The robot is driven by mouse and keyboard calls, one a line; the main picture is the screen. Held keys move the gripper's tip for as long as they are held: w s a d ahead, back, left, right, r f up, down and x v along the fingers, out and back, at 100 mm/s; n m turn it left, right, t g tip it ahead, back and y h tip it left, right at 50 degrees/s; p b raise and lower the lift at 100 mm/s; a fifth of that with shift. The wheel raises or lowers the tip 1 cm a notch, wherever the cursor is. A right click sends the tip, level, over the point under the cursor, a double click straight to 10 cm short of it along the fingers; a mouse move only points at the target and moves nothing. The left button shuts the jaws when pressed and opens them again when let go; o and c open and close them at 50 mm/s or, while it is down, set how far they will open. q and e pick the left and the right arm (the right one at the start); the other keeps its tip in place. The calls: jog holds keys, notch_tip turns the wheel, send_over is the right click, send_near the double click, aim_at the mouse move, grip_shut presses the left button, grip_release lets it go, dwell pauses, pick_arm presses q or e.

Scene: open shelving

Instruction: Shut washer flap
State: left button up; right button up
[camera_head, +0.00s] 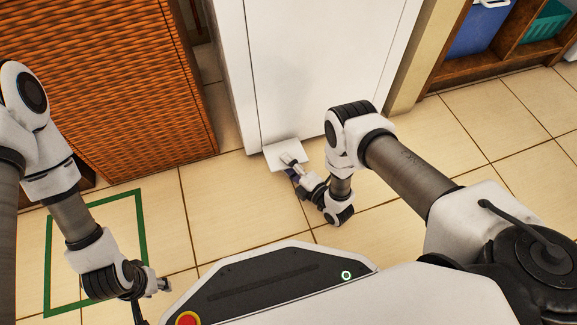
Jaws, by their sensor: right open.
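The washer (300,60) is the tall white appliance at the upper middle, seen from above. Its small white flap (276,155) sticks out from the washer's bottom front edge, low over the floor, so it stands open. My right gripper (290,164) is at the flap's front edge, overlapping its lower right part in the picture. I cannot tell whether it touches the flap. It is open, and I see nothing in it. My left gripper (152,289) is at the lower left above the floor, far from the flap. Its fingers are too unclear to read.
An orange-brown woven cabinet (105,85) stands left of the washer, with a narrow gap between. Wooden shelving (510,65) with a blue bin (480,28) and a teal basket (548,25) is at the upper right. A green outlined square (142,225) marks the floor. The tiles right of the washer are clear.

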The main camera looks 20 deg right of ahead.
grip_shut()
jog(key=shift+s+r+p, duration=0.1)
jog(key=shift+r+p, duration=0.05)
jog(key=shift+p, duration=0.25)
